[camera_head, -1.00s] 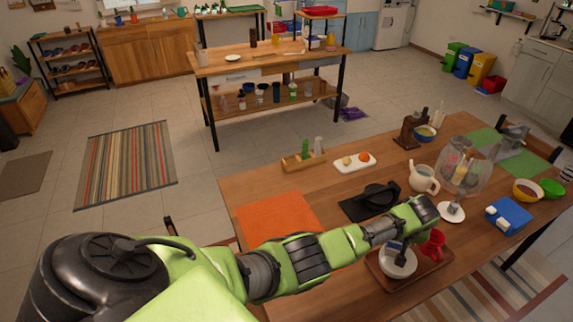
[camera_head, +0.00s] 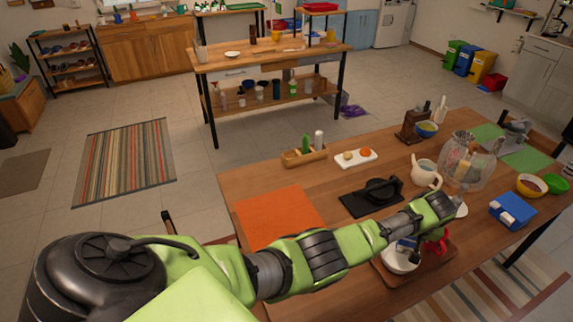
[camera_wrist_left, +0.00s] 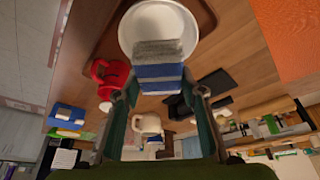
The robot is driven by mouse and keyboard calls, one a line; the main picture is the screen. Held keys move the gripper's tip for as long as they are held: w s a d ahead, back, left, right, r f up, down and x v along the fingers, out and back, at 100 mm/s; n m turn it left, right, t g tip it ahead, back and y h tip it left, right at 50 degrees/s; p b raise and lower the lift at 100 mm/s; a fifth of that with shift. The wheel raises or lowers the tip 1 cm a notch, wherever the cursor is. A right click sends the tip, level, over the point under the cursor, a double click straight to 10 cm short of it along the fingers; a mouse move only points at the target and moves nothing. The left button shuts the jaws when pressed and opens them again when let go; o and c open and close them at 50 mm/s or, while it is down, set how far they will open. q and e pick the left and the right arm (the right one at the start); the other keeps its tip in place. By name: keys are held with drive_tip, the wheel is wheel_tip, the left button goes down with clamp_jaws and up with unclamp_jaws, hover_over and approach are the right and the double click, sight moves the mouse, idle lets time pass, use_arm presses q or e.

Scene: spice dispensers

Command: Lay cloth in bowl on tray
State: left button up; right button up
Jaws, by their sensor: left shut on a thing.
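My left gripper (camera_wrist_left: 160,86) is shut on a folded cloth (camera_wrist_left: 160,68) with a blue part and a grey part. The cloth is in front of the white bowl (camera_wrist_left: 152,28) in the left wrist view and overlaps its rim there. In the head view the cloth (camera_head: 407,243) shows at the bowl's upper edge. I cannot tell whether it touches the bowl (camera_head: 397,262). The bowl stands on the brown wooden tray (camera_head: 440,265), partly hidden by my left arm. My right gripper is not in view.
A red mug (camera_wrist_left: 108,76) stands close beside the bowl. A white pitcher (camera_head: 426,173), a black stand (camera_head: 371,197), a glass container (camera_head: 468,160) and a blue box (camera_head: 512,211) are nearby. An orange mat (camera_head: 278,217) lies to the left on the table.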

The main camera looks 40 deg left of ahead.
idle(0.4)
use_arm(q)
drive_tip(key=shift+f+b, duration=1.65)
drive_tip(key=shift+f, duration=0.45)
drive_tip(key=shift+f+b, duration=0.85)
drive_tip(key=shift+f, duration=0.25)
drive_tip(key=o, duration=1.1)
drive_tip(key=shift+c, duration=0.2)
drive_tip(key=shift+r, duration=0.1)
drive_tip(key=v, duration=1.1)
drive_tip(key=shift+s+r, duration=0.2)
drive_tip(key=shift+r, duration=0.2)
